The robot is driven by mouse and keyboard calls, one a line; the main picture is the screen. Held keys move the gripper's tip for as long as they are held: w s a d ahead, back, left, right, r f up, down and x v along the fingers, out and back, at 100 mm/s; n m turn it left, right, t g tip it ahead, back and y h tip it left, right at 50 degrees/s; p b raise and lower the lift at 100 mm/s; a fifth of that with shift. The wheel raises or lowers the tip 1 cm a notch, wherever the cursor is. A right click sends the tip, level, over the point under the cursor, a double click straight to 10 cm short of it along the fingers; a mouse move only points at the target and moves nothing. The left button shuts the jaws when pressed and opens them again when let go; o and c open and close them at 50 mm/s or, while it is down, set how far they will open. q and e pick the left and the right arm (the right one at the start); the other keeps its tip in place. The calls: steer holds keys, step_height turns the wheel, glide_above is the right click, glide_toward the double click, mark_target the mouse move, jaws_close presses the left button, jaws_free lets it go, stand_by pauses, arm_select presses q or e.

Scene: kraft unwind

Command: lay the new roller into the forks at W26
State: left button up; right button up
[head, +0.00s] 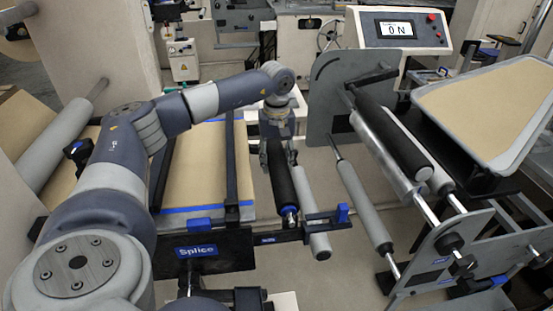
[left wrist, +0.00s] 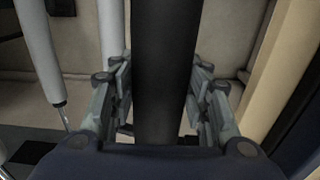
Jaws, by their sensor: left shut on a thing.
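A black roller (head: 281,178) runs lengthwise at the middle of the head view, with a blue ring and metal tip at its near end. My left gripper (head: 274,142) is above its far part. In the left wrist view the black roller (left wrist: 166,70) passes between both fingers of my left gripper (left wrist: 160,88), which are shut on it. The near end is close to a dark bracket (head: 310,229) with blue parts; I cannot tell whether it rests there. No W26 label is legible. My right gripper is not in view.
A grey roller (head: 314,215) lies just right of the black one. Another grey roller (head: 362,205) slants further right. The Splice table (head: 200,180) with brown paper is left. Another black roller (head: 393,132) and a grey plate (head: 335,90) stand right. A console (head: 398,30) is behind.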

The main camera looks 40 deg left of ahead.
arm_select(q)
steer(key=shift+f, duration=0.1)
stand_by(0.3)
steer(key=o, duration=1.6)
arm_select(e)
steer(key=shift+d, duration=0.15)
arm_select(q)
steer(key=shift+s, duration=0.1)
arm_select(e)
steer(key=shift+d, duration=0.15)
